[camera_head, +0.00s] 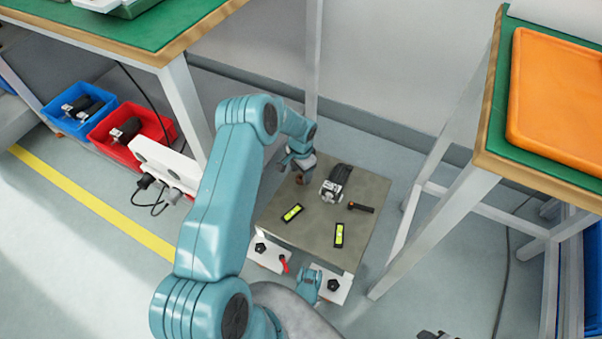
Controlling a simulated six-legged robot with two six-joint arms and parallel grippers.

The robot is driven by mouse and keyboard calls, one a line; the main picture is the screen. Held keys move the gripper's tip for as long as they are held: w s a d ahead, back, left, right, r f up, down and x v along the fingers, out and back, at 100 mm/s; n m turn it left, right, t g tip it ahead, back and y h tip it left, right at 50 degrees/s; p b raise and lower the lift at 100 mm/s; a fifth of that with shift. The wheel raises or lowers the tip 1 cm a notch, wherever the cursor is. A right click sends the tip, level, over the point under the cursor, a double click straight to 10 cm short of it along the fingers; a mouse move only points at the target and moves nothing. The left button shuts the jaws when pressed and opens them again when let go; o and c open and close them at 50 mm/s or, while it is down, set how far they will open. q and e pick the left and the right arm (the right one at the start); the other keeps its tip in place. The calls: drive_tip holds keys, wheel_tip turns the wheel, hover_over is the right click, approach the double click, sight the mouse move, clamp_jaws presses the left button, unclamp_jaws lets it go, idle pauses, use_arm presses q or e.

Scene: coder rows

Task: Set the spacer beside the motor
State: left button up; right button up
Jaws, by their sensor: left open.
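The motor (336,184), a dark ribbed body with a silver front, lies on the grey-brown top of a low table (285,232). My left gripper (300,172) is open, low over the far left part of this top, just left of the motor. A small brownish piece (303,177) shows at its fingertips. It may be the spacer, but it is too small and partly covered to be sure. I cannot tell whether the fingers touch it. My right gripper is not clearly seen.
Two yellow-green levels (339,235) (292,212) and a dark piece with an orange end (362,208) lie on the low top. A green bench with an orange tray (556,100) stands right. A red bin (134,130) and a blue bin (80,107) stand left.

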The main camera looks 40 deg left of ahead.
use_arm(q)
wheel_tip(320, 180, up, 10)
drive_tip(key=p, duration=0.3)
drive_tip(key=shift+r, duration=0.15)
use_arm(e)
drive_tip(key=shift+g, duration=0.6)
drive_tip(key=s+r, duration=0.3)
drive_tip(key=r, duration=0.1)
drive_tip(key=shift+a+r, duration=0.1)
drive_tip(key=shift+a, duration=0.2)
